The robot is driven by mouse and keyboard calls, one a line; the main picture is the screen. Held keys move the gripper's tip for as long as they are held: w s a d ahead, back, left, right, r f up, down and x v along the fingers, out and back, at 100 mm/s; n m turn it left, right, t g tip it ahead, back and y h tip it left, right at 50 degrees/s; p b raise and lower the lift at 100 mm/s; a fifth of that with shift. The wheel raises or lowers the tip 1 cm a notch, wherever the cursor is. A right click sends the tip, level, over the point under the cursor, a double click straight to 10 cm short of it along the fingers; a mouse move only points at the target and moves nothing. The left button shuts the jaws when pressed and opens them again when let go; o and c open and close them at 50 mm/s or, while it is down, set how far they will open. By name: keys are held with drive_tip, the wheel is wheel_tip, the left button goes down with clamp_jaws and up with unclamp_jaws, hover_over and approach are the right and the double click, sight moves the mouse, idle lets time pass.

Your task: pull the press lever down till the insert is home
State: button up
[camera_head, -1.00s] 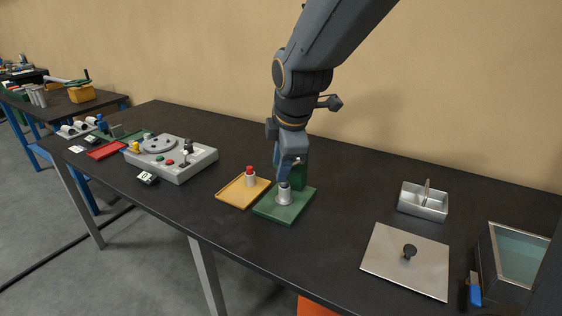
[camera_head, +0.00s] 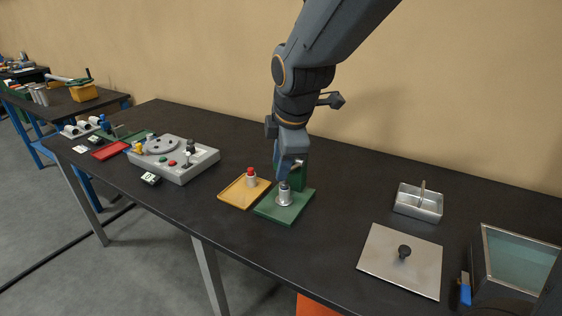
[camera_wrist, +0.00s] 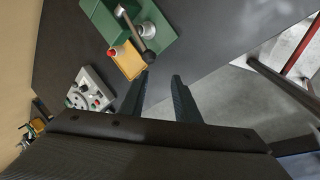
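The green press (camera_head: 298,178) stands on the table on its green base plate, with its post partly behind my gripper (camera_head: 285,180) in the head view. The press (camera_wrist: 100,18) also shows at the top of the wrist view. Its lever (camera_wrist: 132,28) is a metal rod ending in a dark round knob (camera_wrist: 149,58). My gripper (camera_wrist: 161,75) is open and empty, its fingertips just short of the knob in the picture. A silver cylinder (camera_head: 284,196) stands on the base plate under the press. I cannot tell how deep the insert sits.
A yellow tray (camera_head: 236,196) with a red-topped cylinder (camera_head: 251,177) lies left of the press. A grey control box (camera_head: 200,163) is farther left. A metal plate (camera_head: 385,265) with a knob, a steel caddy (camera_head: 408,208) and a glass-topped box (camera_head: 515,255) are at the right.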

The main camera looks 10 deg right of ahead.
idle(0.4)
drive_tip(key=b+v, duration=0.1)
drive_tip(key=v, duration=0.7)
